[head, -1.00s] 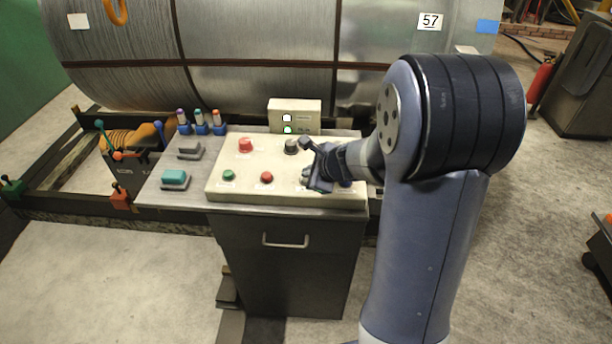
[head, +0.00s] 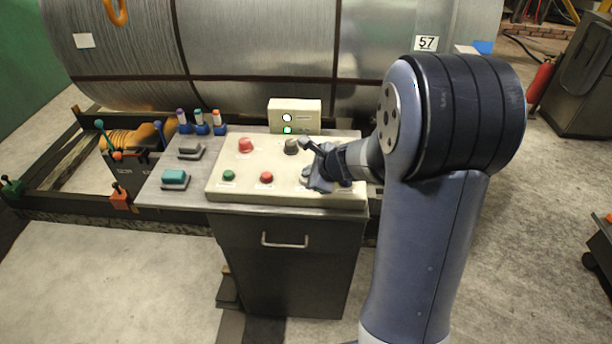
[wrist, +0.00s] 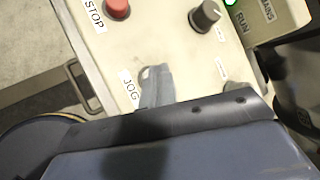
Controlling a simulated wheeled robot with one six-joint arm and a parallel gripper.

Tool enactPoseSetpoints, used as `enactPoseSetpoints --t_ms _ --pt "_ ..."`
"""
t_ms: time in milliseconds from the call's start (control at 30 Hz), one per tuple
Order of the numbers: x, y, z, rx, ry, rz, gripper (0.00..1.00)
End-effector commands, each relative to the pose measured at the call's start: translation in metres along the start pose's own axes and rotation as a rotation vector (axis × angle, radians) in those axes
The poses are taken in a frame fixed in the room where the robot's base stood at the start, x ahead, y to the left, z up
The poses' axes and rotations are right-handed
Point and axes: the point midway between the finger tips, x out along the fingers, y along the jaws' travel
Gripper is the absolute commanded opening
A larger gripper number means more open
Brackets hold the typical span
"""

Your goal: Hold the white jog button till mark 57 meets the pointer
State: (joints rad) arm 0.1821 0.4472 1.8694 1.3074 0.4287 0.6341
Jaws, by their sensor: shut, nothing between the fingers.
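The white plate with mark 57 (head: 426,43) is on the large grey drum (head: 260,40), right of centre in the head view. A small pale piece (head: 467,49) shows to its right, partly behind my arm; I cannot tell whether it is the pointer. My gripper (head: 318,182) is shut and empty, down at the right front of the cream control panel (head: 250,187). In the wrist view its fingers (wrist: 155,95) are beside the JOG label (wrist: 130,88). The white jog button is hidden under the fingers, so contact cannot be seen.
A red STOP button (wrist: 117,8) and a dark knob (wrist: 206,17) are near the gripper. Green (head: 228,175) and red (head: 246,145) buttons are farther left. The indicator box (head: 295,106) behind shows white and green lights.

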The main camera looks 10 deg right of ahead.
Motion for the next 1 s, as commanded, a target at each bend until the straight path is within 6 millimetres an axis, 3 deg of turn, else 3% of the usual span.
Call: enactPoseSetpoints --t_ms 667,1000 --pt "0.000 0.001 0.000 0.000 0.001 0.001 0.00" --pt "-0.011 -0.008 0.008 -0.001 0.000 0.001 0.00"
